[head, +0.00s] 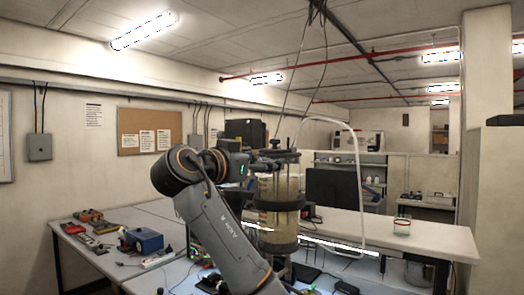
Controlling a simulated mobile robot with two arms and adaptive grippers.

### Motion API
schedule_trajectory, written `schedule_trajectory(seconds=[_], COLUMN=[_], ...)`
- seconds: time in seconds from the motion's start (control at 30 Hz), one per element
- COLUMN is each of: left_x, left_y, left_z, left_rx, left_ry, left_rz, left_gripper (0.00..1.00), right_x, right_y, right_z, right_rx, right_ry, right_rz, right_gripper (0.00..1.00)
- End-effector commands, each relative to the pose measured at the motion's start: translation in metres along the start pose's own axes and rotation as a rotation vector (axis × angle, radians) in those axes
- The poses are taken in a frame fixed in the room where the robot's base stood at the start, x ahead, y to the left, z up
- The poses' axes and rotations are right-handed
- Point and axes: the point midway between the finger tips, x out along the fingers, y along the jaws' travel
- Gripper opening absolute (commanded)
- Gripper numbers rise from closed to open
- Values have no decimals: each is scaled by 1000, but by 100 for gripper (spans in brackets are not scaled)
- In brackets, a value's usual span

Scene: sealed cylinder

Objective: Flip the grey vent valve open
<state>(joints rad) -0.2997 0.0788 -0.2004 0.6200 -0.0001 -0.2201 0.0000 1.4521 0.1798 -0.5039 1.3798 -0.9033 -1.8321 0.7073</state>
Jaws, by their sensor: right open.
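A clear cylinder (279,220) with dark bands and a yellowish inside stands upright near the middle of the head view. Dark fittings (275,152) sit at its top, with a pale hose arching away to the right. I cannot make out the grey vent valve's handle or its position among these fittings. My right gripper (262,166) is at the top left of the cylinder, close to the fittings. It is open, and its fingers are small and dark here. I cannot tell whether it touches anything. My left gripper is not in view.
A blue box (141,240) and several tools lie on the left bench. A dark monitor (335,191) stands behind the cylinder on the right. Cables hang from the ceiling.

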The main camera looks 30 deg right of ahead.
Motion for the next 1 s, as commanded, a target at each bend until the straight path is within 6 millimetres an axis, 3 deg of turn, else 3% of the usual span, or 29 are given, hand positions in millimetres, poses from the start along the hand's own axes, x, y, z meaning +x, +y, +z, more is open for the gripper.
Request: schedule_trajectory(seconds=[0.37,0.67,1.0], left_x=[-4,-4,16], left_y=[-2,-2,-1], left_z=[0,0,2], left_rx=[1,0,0], left_ry=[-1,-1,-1], left_rz=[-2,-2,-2], left_gripper=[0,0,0], right_x=[8,8,7], right_y=[0,0,-1], right_z=[1,1,1], right_rx=[0,0,-122], right_ry=[0,0,0], right_rz=[-1,0,-3], right_gripper=[74,19,19])
